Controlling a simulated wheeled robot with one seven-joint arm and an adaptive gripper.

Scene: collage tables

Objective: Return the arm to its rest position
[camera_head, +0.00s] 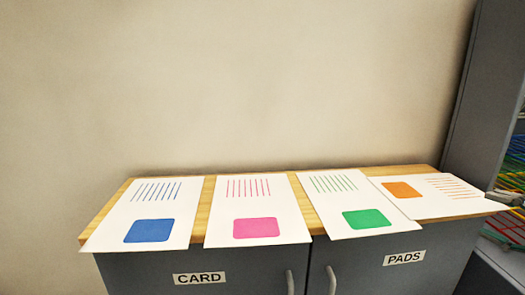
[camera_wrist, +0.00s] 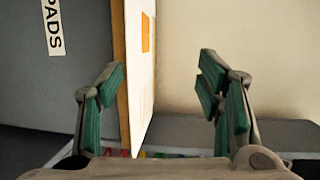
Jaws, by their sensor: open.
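My gripper (camera_wrist: 160,95) shows in the wrist view with its two green-padded fingers wide apart. It is open, and nothing is held between the fingers. The head view does not show my arm or gripper. In the wrist view the cabinet's wooden top edge (camera_wrist: 121,75) and a white sheet with an orange patch (camera_wrist: 139,75) appear sideways, in the gap between the fingers. I cannot tell how far the gripper is from them.
A grey cabinet (camera_head: 240,272) with a wooden top (camera_head: 209,190) bears sheets with blue (camera_head: 150,231), pink (camera_head: 256,228), green (camera_head: 366,219) and orange (camera_head: 402,189) patches. The orange sheet overhangs the right edge. A grey shelf unit (camera_head: 483,90) stands at the right.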

